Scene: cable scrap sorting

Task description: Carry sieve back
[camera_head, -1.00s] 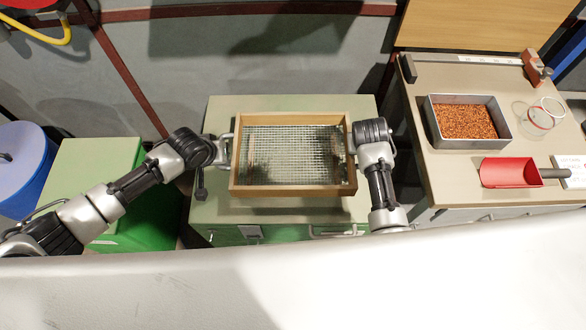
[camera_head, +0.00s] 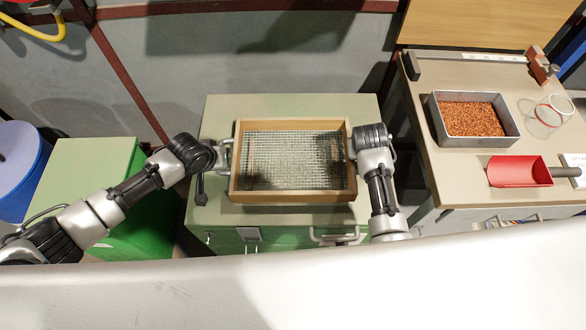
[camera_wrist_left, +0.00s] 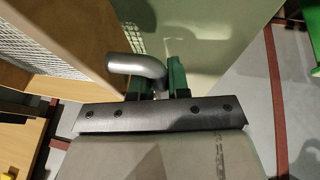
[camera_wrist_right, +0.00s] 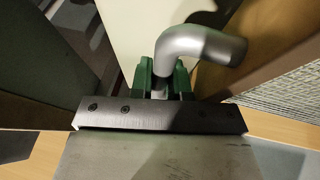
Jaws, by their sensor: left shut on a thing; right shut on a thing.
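The sieve (camera_head: 293,197) has a rectangular wooden frame, a wire mesh bottom and a metal handle on each side. In the head view it is level, over the top of the green cabinet (camera_head: 230,108); whether it touches the top I cannot tell. My left gripper (camera_head: 224,155) is shut on its left handle, and the handle (camera_wrist_left: 135,68) shows between the green fingers in the left wrist view. My right gripper (camera_head: 352,142) is shut on its right handle, and that handle (camera_wrist_right: 205,45) shows in the right wrist view. The mesh looks empty.
A workbench (camera_head: 440,175) at the right holds a metal tray (camera_head: 437,118) of copper-coloured granules, a red scoop (camera_head: 518,171) and clear rings (camera_head: 549,112). A green box (camera_head: 95,165) and a blue drum (camera_head: 18,170) stand at the left. A wall is behind the cabinet.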

